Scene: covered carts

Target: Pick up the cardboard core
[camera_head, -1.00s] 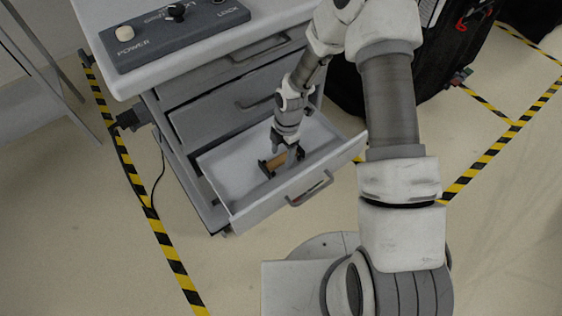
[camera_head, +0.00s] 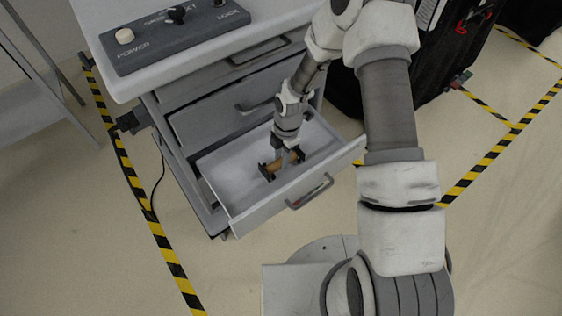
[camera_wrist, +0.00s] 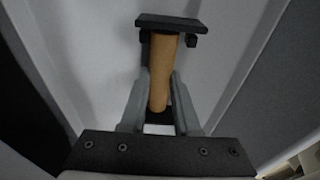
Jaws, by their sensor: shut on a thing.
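The cardboard core (camera_head: 275,166) is a tan tube inside the open drawer, with black end pieces (camera_head: 265,172) beside its ends. In the wrist view the core (camera_wrist: 160,72) runs away from me, with a black plate (camera_wrist: 172,23) at its far end. My gripper (camera_head: 287,155) points down into the drawer and is shut on the core. In the wrist view its two grey fingers (camera_wrist: 160,97) press on the core's sides near the close end. I cannot tell whether the core is clear of the drawer floor.
The open white drawer (camera_head: 225,180) has walls close around my gripper. Closed drawers (camera_head: 215,115) and a cart top with a control panel (camera_head: 175,38) stand behind. A black covered cart (camera_head: 435,85) stands at the back right. Open floor (camera_head: 90,230) lies at the left.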

